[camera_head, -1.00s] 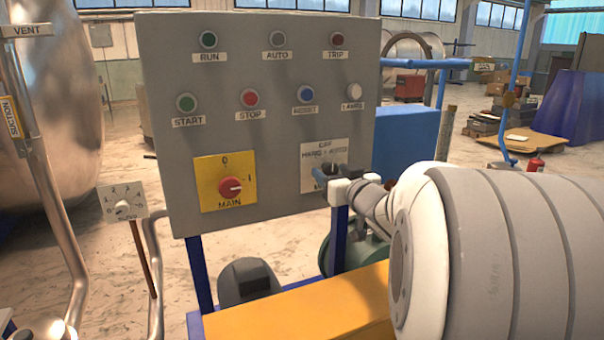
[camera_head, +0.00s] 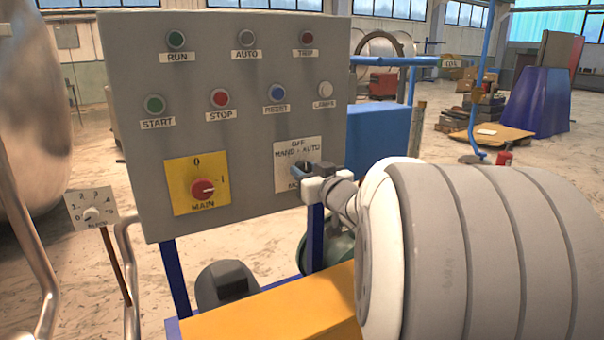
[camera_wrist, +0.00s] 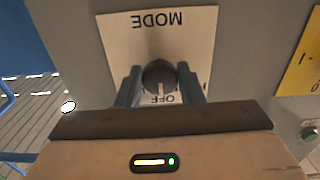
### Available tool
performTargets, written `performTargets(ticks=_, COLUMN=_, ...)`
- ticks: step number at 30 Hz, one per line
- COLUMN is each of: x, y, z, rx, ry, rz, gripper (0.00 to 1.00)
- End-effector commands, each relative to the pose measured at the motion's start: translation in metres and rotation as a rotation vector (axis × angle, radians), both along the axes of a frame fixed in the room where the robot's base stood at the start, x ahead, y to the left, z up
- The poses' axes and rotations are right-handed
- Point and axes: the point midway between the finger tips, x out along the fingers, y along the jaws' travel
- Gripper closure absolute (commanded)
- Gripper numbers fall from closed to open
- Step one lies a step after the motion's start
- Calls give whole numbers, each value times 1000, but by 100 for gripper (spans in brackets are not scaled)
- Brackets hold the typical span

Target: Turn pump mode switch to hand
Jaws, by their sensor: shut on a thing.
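The pump mode switch is a dark round knob (camera_wrist: 159,76) on a white plate (camera_head: 283,180) at the lower right of the grey control panel. The plate reads OFF, HAND, AUTO and MODE; it appears upside down in the wrist view (camera_wrist: 190,45). The knob's light mark points toward OFF. My gripper (camera_wrist: 160,84) has one blue-grey finger on each side of the knob and is shut on it. In the head view, my gripper (camera_head: 309,169) reaches the plate from the right and hides most of the knob.
The panel (camera_head: 235,125) also carries a red MAIN switch (camera_head: 202,188) on a yellow plate, push buttons and lamps. A BLEED dial (camera_head: 92,213) on a post stands left. A yellow-orange block (camera_head: 270,312) lies below my arm. A large metal tank (camera_head: 35,110) is at far left.

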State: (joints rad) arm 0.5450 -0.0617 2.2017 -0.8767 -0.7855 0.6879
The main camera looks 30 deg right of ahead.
Motion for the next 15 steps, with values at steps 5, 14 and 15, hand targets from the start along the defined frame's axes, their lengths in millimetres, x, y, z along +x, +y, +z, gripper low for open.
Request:
performTargets(ticks=5, x=0, y=0, z=-3, rx=-70, ry=-2, rz=5, gripper=89)
performTargets(ticks=14, x=0, y=-1, z=-4, rx=-300, ry=-10, rz=3, gripper=89)
performTargets(ticks=15, x=0, y=-1, z=-4, rx=-334, ry=-11, rz=3, gripper=89)
